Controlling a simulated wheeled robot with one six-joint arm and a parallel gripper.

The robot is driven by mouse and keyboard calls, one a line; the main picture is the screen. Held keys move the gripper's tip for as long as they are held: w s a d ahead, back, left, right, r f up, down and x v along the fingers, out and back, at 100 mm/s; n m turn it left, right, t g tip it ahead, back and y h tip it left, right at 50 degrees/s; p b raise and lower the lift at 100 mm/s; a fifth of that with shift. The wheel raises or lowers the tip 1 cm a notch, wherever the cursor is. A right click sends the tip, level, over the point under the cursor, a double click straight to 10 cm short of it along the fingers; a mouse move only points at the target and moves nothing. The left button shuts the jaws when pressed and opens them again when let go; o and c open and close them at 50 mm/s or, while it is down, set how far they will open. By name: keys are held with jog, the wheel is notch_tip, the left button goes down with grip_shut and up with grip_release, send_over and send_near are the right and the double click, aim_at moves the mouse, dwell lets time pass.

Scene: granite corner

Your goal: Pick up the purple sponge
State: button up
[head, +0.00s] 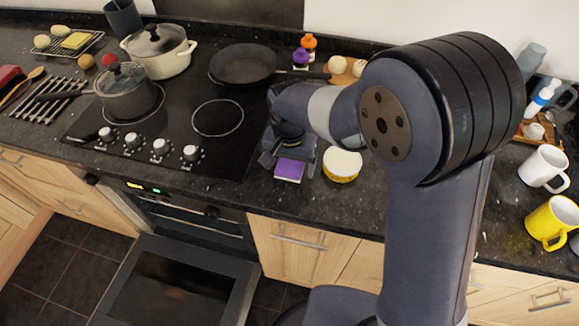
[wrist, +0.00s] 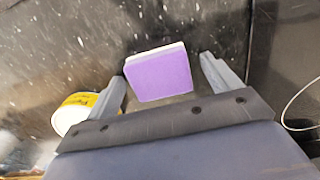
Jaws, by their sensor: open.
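The purple sponge (head: 289,170) lies on the dark speckled counter near its front edge, just right of the stove. In the wrist view the sponge (wrist: 161,73) shows a purple top and a paler edge, and lies slightly askew between the fingertips. My gripper (head: 286,158) is over the counter at the sponge. In the wrist view my gripper (wrist: 164,75) is open, with one finger on each side of the sponge and a gap on both sides. The height between fingers and sponge is hard to tell.
A yellow-banded tub (head: 342,166) stands close right of the sponge and shows beside the left finger in the wrist view (wrist: 75,112). A frying pan (head: 243,65) and pots stand on the stove (head: 180,105). The oven door (head: 175,285) hangs open below.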

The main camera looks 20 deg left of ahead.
aim_at(290, 166)
jog(key=c, duration=1.1)
jog(key=shift+r, duration=0.15)
jog(key=shift+c, duration=0.2)
notch_tip(290, 166, up, 10)
jog(key=shift+b, duration=0.45)
jog(key=o, duration=0.4)
jog(key=shift+c, duration=1.3)
